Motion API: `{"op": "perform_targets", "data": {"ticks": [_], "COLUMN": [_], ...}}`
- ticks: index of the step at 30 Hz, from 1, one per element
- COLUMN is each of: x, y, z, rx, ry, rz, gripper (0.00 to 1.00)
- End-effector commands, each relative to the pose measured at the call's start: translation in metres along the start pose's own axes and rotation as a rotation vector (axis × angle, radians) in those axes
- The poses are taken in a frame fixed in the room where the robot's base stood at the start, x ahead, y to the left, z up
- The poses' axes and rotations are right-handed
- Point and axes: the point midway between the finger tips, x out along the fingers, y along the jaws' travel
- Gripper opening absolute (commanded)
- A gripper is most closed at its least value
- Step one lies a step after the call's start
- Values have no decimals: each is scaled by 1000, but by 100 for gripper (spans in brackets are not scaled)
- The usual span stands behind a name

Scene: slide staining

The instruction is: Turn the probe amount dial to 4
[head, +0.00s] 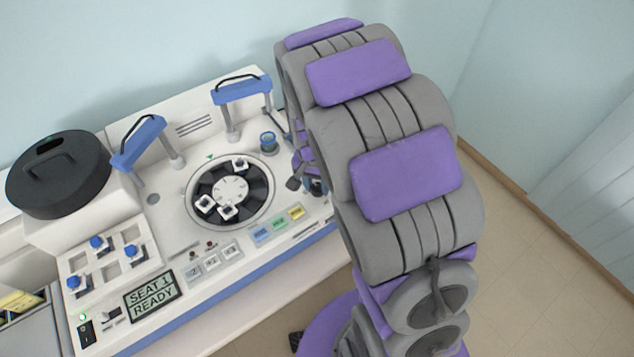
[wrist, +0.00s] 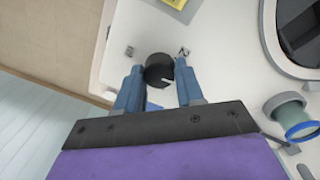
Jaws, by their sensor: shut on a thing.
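In the wrist view, the probe amount dial is a round black knob (wrist: 157,66) on the white panel, with a pale pointer mark toward its lower right edge. My gripper (wrist: 160,71) has its two blue fingers on either side of the knob and is shut on it. Small printed marks sit by the knob, too small to read, so I cannot tell its setting. In the head view, my arm hides the dial and most of my gripper at the machine's right end.
The white staining machine carries a round carousel (head: 257,218), a blue-rimmed cup (head: 268,141), also in the wrist view (wrist: 302,121), and a screen (head: 152,296) reading "SEAT 1 READY". Blue-topped posts (head: 241,88) stand behind the carousel. Bare floor (head: 550,240) lies right of my arm.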

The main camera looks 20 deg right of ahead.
Motion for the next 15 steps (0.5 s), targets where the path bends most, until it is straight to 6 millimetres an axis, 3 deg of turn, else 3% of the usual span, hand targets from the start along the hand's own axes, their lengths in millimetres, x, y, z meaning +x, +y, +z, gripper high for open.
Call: {"op": "perform_targets", "data": {"ticks": [15], "x": [1], "y": [0], "z": [1], "rx": [64], "ry": [-6], "rz": [1], "gripper": [7]}}
